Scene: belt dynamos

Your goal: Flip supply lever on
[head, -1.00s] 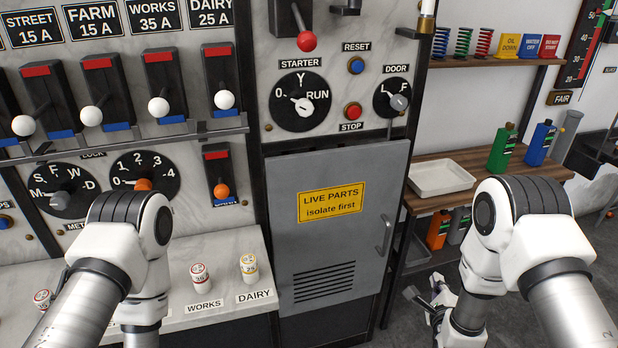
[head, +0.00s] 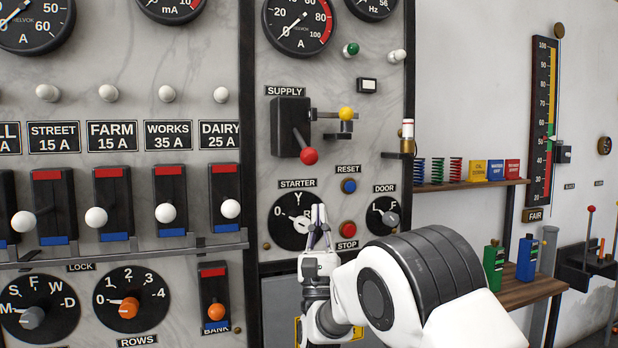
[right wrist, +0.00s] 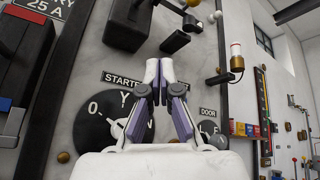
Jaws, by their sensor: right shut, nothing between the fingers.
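The supply lever (head: 297,140) is on a black block under the SUPPLY label on the marble panel. Its red ball knob (head: 309,156) hangs down at the block's lower right, so the lever points downward. My right gripper (head: 320,210) is shut and empty, fingers upward, in front of the starter dial (head: 290,222) and below the red knob, apart from it. In the right wrist view the closed fingertips (right wrist: 160,70) point up toward dark panel parts; the red knob cannot be made out surely there. My left gripper is out of view.
The reset button (head: 349,186), stop button (head: 348,229) and door dial (head: 383,215) lie right of my gripper.

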